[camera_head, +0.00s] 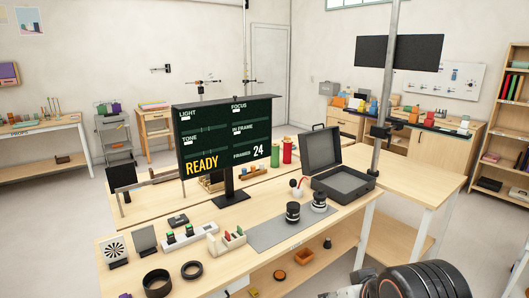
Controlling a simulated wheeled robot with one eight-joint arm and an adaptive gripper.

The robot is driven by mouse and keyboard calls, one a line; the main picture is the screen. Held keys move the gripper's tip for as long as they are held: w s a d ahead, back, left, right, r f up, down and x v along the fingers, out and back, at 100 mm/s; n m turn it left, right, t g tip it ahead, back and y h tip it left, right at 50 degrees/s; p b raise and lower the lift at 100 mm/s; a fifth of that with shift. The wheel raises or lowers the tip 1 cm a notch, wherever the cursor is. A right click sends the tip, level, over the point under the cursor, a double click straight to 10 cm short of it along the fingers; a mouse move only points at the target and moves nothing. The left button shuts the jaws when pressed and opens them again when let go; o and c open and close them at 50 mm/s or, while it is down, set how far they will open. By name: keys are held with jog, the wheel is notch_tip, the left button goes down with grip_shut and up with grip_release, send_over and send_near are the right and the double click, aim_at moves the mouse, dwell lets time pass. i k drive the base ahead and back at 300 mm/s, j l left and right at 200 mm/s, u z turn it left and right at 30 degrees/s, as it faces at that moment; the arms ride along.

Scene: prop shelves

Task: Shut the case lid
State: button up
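The dark grey case (343,187) stands open on the wooden table, right of the middle of the view. Its lid (322,148) is raised at the back, leaning up and away from the base. The inside of the base looks empty and lined in grey. Part of my arm shows at the bottom right edge, nearer than the case and well apart from it. I cannot make out my gripper's fingers in this view.
A metal post (385,100) rises close behind the case's right side. A display screen (227,138) stands to the left. Bare tabletop (410,180) lies to the right.

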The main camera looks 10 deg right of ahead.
aim_at(320, 150)
jog(key=i+z, duration=0.25)
jog(key=i, duration=0.3)
jog(key=i+j+z, duration=0.25)
jog(key=i, duration=0.3)
